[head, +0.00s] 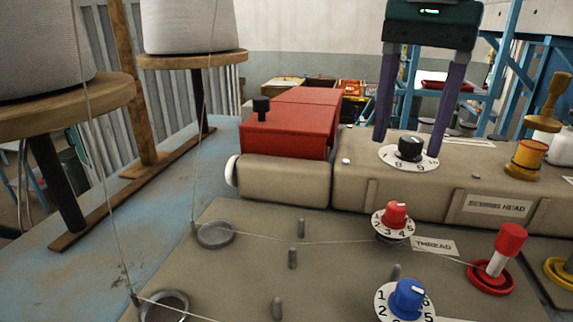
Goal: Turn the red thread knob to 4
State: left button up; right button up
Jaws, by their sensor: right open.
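The red thread knob (396,213) sits on a white numbered dial (379,222) on the tan machine bed, beside a "THREAD" label (433,246). Digits 2 to 5 show around its front; I cannot read its setting for sure. My right gripper (410,144) comes down from the top right, its two purple fingers open. They stand on either side of a black knob (411,147) on the sewing head, behind the red knob. Whether they touch the black knob or its dial is not clear. My left gripper is out of view.
A blue knob (408,298) on a numbered dial stands in front of the red knob. A red-capped post (508,245) stands to the right. Thin thread runs across the bed past short metal pegs (292,258). A red box-shaped cover (293,122) rises at the back left.

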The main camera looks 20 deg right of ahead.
aim_at(398, 206)
jog(key=f+b, duration=0.2)
jog(key=f, duration=0.1)
jog(key=f+b, duration=0.2)
jog(key=f, duration=0.1)
jog(key=f+b, duration=0.2)
jog(key=f, duration=0.1)
jog(key=shift+d+f, duration=0.35)
jog(key=shift+d, duration=0.05)
grip_shut()
